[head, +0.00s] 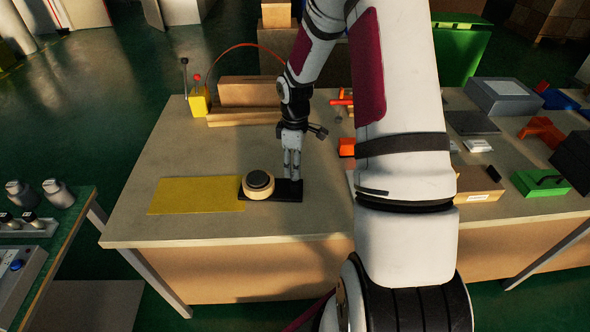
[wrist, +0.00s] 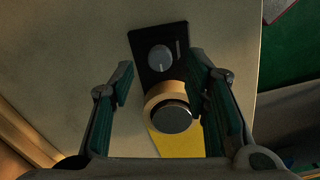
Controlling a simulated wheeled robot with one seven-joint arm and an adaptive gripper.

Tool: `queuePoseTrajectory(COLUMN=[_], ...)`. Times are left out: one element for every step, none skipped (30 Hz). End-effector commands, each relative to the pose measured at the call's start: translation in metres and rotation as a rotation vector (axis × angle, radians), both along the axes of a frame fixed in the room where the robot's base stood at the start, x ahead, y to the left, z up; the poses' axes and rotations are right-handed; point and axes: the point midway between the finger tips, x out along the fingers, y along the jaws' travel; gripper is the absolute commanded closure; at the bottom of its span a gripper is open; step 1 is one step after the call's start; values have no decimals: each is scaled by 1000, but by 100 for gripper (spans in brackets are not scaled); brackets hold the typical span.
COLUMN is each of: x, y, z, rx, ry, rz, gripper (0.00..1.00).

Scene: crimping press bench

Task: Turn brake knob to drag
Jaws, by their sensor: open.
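A black plate (head: 288,190) lies on the bench; it also shows in the wrist view (wrist: 146,40). In the wrist view, a small round grey knob (wrist: 160,57) with a pale pointer line sits on it, beside a short light mark. A larger dark-topped drum (head: 258,182) with a brass-coloured ring stands at the plate's other end, and also shows in the wrist view (wrist: 172,116). My gripper (head: 292,174) points down over the plate's right part. In the wrist view my gripper (wrist: 161,72) is open, its fingertips apart on either side of the small knob. Contact cannot be told.
A yellow mat (head: 195,195) lies left of the plate. A wooden block (head: 247,92) and a yellow lever box (head: 198,103) stand at the back. Orange parts (head: 347,147) lie right of my gripper. The bench front (head: 180,230) is clear.

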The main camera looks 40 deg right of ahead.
Motion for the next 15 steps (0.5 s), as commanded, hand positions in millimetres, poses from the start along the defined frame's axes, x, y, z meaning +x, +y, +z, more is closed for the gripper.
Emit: queuePoseTrajectory(x=[1,1,1,1,1,1,1,0,0,0,0,0,0,0,0], y=[-2,-2,-1,-1,-1,-1,-1,-1,-1,-1,-1,-1,-1,-1,0], z=[12,19,27,33,39,47,52,58,64,68,72,76,79,81,83], rx=[-3,-3,-3,-3,-3,-3,-2,-2,-2,-2,-2,-2,-2,-1,-1], ry=[-4,-5,-4,-5,-4,-5,-3,-3,-3,-1,-2,-2,-1,-1,-1], rz=[-2,-2,-2,-1,-1,-1,-1,-1,-1,-1,-1,-1,-1,-1,0], gripper=[57,57,57,57,57,57,57,57,57,57,57,57,57,57,57])
